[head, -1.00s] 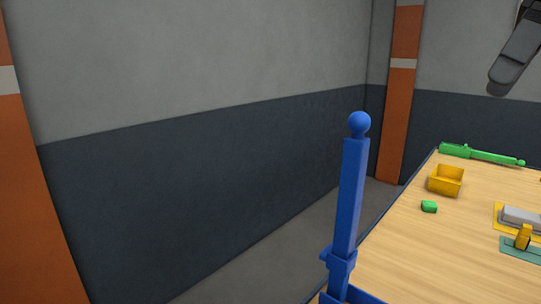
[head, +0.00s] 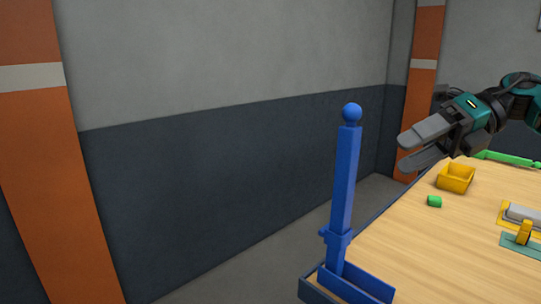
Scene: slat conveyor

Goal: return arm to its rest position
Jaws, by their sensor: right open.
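My right gripper (head: 415,148) comes in from the right edge in the head view. Its two grey fingers point left and are apart, with nothing between them. In the picture it appears above the far left part of the wooden table (head: 410,248), up and left of the yellow bin. The wrist and teal arm parts behind it run to the right edge. My left gripper is not in view.
A blue post with a ball top (head: 345,185) stands at the table's near left corner. A yellow bin (head: 455,179), a small green piece (head: 434,201), a green bar (head: 505,158) partly hidden by my arm, and a yellow-and-teal fixture (head: 523,238) are on the table. The left floor is clear.

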